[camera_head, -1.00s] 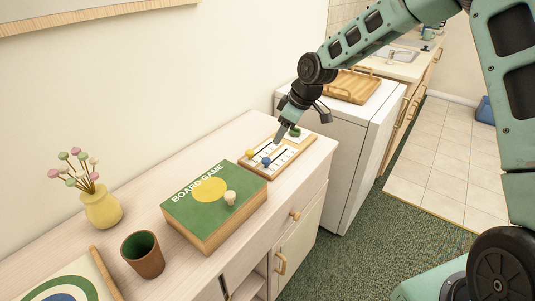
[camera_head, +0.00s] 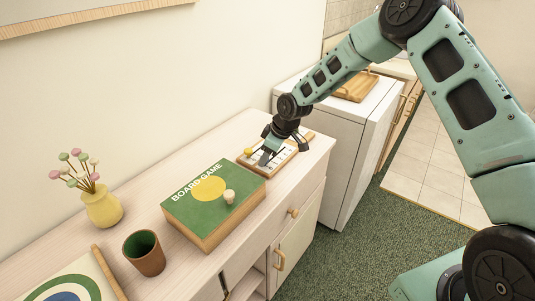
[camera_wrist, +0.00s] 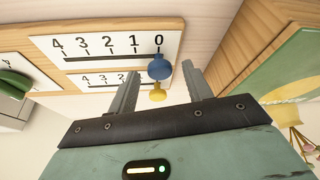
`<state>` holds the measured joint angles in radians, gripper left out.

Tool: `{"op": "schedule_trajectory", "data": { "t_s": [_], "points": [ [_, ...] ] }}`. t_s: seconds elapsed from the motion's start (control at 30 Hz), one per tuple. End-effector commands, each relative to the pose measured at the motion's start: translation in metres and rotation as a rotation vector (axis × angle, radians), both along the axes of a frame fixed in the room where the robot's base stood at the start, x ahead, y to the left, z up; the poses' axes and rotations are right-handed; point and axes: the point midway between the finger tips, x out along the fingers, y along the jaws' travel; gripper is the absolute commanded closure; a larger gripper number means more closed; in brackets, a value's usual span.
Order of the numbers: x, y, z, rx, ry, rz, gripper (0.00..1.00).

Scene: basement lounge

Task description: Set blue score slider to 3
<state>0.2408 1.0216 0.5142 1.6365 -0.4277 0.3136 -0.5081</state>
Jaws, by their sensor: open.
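The score board (camera_head: 292,153) lies on the cabinet top at its far end, with wooden edges and white number strips. In the wrist view the board (camera_wrist: 180,22) has two slots marked 4, 3, 2, 1, 0. The blue score slider (camera_wrist: 159,67) is at 0 on one strip. The yellow slider (camera_wrist: 157,92) is at the 0 end of the other strip. My gripper (camera_wrist: 161,80) is open, with its fingers on either side of the blue slider; contact cannot be told. In the head view my gripper (camera_head: 267,158) is low over the board and hides the blue slider.
A green board game box (camera_head: 215,203) with a pale peg on it lies beside the score board. A brown cup (camera_head: 144,254) and a yellow vase (camera_head: 102,207) stand further left. A white appliance (camera_head: 345,125) with a wooden tray (camera_head: 354,87) stands beyond the cabinet. A green knob (camera_wrist: 14,82) shows at left.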

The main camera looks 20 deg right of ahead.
Motion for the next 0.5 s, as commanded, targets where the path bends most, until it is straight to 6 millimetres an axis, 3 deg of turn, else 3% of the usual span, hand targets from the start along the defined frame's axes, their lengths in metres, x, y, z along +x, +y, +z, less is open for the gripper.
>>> {"op": "schedule_trajectory", "data": {
  "t_s": [0.03, 0.2, 0.37, 0.5],
  "points": [
    [0.000, 0.000, 0.000, 0.000, 0.000, 0.000, 0.58],
    [0.000, 0.000, 0.000, 0.000, 0.000, 0.000, 1.00],
    [0.004, -0.006, 0.000, 0.000, 0.002, -0.003, 1.00],
    [0.022, -0.031, 0.000, 0.001, -0.001, -0.008, 1.00]
  ]
}}
